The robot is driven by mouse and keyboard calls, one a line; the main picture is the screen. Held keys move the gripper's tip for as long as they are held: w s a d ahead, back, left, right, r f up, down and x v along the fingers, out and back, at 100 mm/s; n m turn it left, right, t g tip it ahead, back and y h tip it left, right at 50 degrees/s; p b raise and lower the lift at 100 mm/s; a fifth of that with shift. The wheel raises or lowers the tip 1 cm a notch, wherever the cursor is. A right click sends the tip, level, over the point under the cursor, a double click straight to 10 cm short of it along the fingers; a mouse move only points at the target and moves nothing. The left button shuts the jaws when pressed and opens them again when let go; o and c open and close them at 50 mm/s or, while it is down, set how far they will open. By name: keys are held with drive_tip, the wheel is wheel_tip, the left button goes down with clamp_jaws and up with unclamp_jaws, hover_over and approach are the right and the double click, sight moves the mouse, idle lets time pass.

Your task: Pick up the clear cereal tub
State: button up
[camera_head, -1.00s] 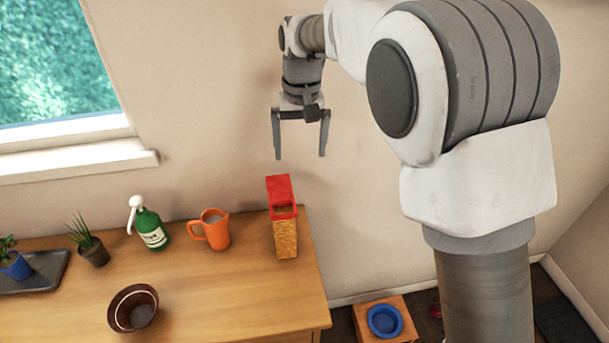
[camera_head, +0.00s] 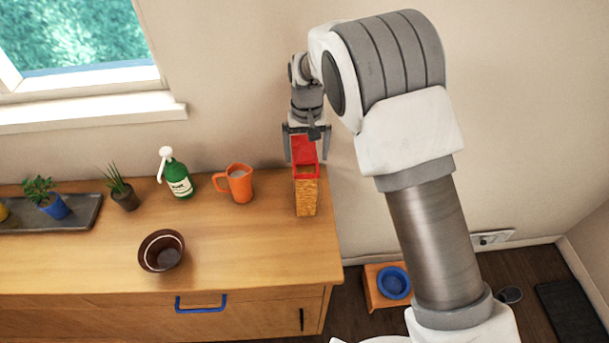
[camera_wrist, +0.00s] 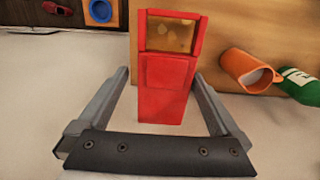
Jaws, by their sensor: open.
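The clear cereal tub (camera_head: 306,196) stands upright near the right end of the wooden counter, with a red lid and golden cereal showing through its body. My gripper (camera_head: 307,160) is open, pointing down, with its fingers on either side of the red lid. In the wrist view the tub (camera_wrist: 167,85) lies between the two open fingers of my gripper (camera_wrist: 162,84). Gaps show between each finger and the tub there.
An orange pitcher (camera_head: 240,185) stands just left of the tub, then a green pump bottle (camera_head: 177,177). The counter's right edge is close to the tub. The wall is behind.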

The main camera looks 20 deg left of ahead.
drive_tip(key=shift+s+a+f+p, duration=0.15)
drive_tip(key=shift+f+p, duration=0.25)
drive_tip(key=shift+f, duration=0.95)
drive_tip(key=shift+s+f+p, duration=0.1)
drive_tip(key=shift+f+p, duration=0.3)
drive_tip(key=shift+f, duration=0.95)
clamp_jaws()
drive_tip(key=shift+r, duration=0.1)
